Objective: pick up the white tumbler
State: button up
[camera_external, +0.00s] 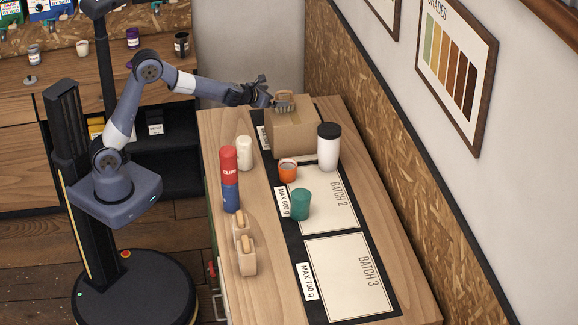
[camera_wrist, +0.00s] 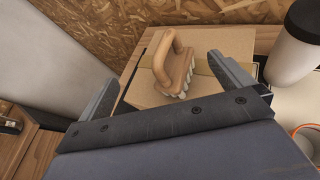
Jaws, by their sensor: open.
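The white tumbler (camera_external: 328,152) with a black lid stands upright on the wooden counter, just right of a cardboard box (camera_external: 292,133). In the wrist view the tumbler (camera_wrist: 289,58) is at the upper right, partly cut off by the picture edge. My gripper (camera_external: 268,96) is open and empty above the left part of the box. In the wrist view its two fingers (camera_wrist: 168,88) are spread apart, with the box and a wooden-handled brush (camera_wrist: 175,65) beyond them. The tumbler is outside the fingers, to their right.
An orange cup (camera_external: 288,171) and a teal cup (camera_external: 301,204) stand near the tumbler. A plain white container (camera_external: 244,153), a red-and-blue bottle (camera_external: 230,180) and wooden-handled pieces (camera_external: 246,256) line the left side. The chipboard wall (camera_external: 385,150) runs close behind the tumbler. The Batch 3 mat (camera_external: 345,278) is clear.

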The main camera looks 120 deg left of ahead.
jog(key=shift+r, duration=0.1)
notch_tip(320, 180, up, 5)
jog(key=w+d+f+m+t+b, duration=0.1)
jog(key=w+d+m+t+b, duration=0.2)
jog(key=w, duration=0.7)
jog(key=w+d+t+b, duration=0.25)
jog(key=w+d, duration=0.35)
jog(key=w, duration=0.3)
send_near(319, 137)
jog(key=x, duration=0.4)
jog(key=shift+h, duration=0.4)
jog(key=p+x, duration=0.2)
jog(key=x, duration=0.3)
jog(key=shift+w+f, duration=0.1)
jog(key=shift+w, duration=0.05)
jog(key=p+x, duration=0.2)
jog(key=x, duration=0.1)
jog(key=shift+a+p, duration=0.35)
jog(key=shift+p, duration=0.05)
jog(key=shift+p+x, duration=0.45)
jog(key=shift+x, duration=0.4)
jog(key=shift+f, duration=0.15)
jog(key=shift+c, duration=0.6)
